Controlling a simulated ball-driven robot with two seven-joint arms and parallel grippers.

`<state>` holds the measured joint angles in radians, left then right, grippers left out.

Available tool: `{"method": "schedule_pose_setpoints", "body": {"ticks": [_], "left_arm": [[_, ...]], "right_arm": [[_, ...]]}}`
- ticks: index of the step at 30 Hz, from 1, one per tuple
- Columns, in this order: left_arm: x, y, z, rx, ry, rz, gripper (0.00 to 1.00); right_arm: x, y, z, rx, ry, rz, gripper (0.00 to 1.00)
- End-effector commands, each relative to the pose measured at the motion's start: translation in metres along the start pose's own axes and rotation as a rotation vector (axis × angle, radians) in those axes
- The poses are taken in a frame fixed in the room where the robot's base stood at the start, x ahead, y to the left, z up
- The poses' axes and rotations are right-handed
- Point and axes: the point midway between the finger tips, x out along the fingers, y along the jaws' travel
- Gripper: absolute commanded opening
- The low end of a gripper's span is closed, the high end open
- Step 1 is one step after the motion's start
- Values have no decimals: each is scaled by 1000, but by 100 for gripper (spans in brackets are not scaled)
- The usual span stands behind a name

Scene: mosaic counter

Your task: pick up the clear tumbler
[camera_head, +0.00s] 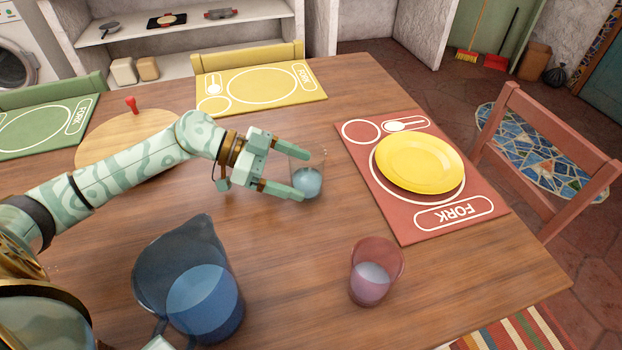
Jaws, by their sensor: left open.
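The clear tumbler (308,183) stands on the wooden table and holds a pale bluish liquid. My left gripper (300,176) is open, with one finger on the far side of the tumbler and the other on the near side. The fingers overlap the tumbler's outline, and I cannot tell whether they touch it. A small pale piece, perhaps my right gripper (160,343), shows at the bottom edge by the jug's handle. Its jaws cannot be made out.
A blue jug (190,270) of liquid stands near left. A pink tumbler (376,270) stands near right. A yellow plate (420,162) lies on the red placemat (408,227). A round wooden board (95,150) lies behind my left arm. The table between jug and pink tumbler is clear.

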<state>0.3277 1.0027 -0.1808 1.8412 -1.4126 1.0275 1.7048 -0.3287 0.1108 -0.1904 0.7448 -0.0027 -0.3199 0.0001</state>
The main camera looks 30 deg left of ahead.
Motion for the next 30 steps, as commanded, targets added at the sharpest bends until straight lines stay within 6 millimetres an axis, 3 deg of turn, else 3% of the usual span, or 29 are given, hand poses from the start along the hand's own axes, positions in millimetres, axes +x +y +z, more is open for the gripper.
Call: {"method": "schedule_pose_setpoints", "body": {"ticks": [3, 10, 11, 16, 17, 26, 30], "left_arm": [[13, 0, 1, 0, 1, 1, 84], [14, 0, -2, 1, 1, -1, 84], [14, 0, -2, 1, 1, -1, 79], [13, 0, -2, 1, 1, -1, 32], [13, 0, -2, 1, 1, -1, 28], [12, 0, -5, 3, 2, -2, 28], [6, 0, -20, 7, 4, -4, 28]], "right_arm": [[5, 2, -1, -10, -7, 3, 36], [3, 3, -2, -11, -6, 4, 36], [3, 3, -2, -11, -6, 4, 36], [4, 2, -2, -11, -5, 3, 36], [4, 2, -2, -10, -5, 3, 36], [2, 3, -3, -9, 0, 4, 36], [-7, 0, -3, 5, 12, 1, 36]]}}
